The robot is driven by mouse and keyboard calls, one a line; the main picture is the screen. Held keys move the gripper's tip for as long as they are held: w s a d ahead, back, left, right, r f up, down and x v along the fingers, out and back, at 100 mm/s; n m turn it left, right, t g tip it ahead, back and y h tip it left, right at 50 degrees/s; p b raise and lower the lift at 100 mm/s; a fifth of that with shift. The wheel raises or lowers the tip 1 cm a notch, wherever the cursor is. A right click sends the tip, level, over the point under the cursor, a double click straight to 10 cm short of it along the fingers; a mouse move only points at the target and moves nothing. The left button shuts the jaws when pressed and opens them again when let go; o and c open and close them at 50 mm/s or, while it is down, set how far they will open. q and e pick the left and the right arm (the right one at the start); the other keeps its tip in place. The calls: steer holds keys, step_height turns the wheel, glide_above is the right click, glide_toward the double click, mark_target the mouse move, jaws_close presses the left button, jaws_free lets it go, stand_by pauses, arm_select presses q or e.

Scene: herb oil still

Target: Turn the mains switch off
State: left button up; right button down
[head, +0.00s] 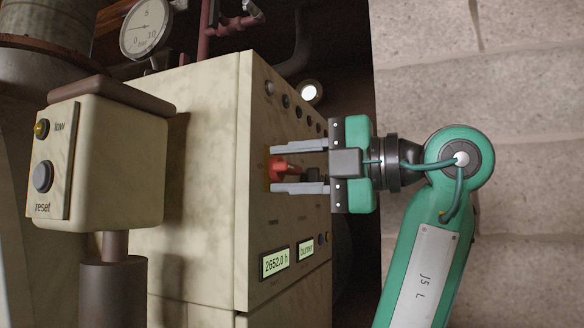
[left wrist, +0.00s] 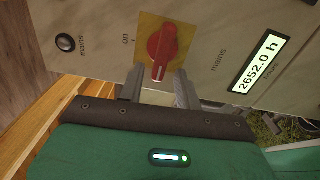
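The mains switch (head: 279,168) is a red rotary knob on the side of the cream cabinet. In the left wrist view the red knob (left wrist: 161,46) sits on a yellow plate, with "on" printed to its left and "mains" to its right. Its white mark points down the picture, towards my gripper. My left gripper (head: 274,169) is open, with one finger above and one below the knob in the head view. In the left wrist view the fingertips (left wrist: 160,80) are spread close to the knob's near end; contact cannot be told. My right gripper is not in view.
A reset box (head: 110,165) on a post stands at the left. The cabinet (head: 195,190) has a lit hours display (head: 276,263) and a burner display (head: 306,250) below the switch. A pressure gauge (head: 146,27) stands behind. A block wall (head: 520,100) is at the right.

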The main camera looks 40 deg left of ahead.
arm_select(q)
steer(key=v, duration=1.4)
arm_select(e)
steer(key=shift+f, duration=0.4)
arm_select(q)
steer(key=shift+a+r, duration=0.1)
steer(key=shift+a, duration=0.05)
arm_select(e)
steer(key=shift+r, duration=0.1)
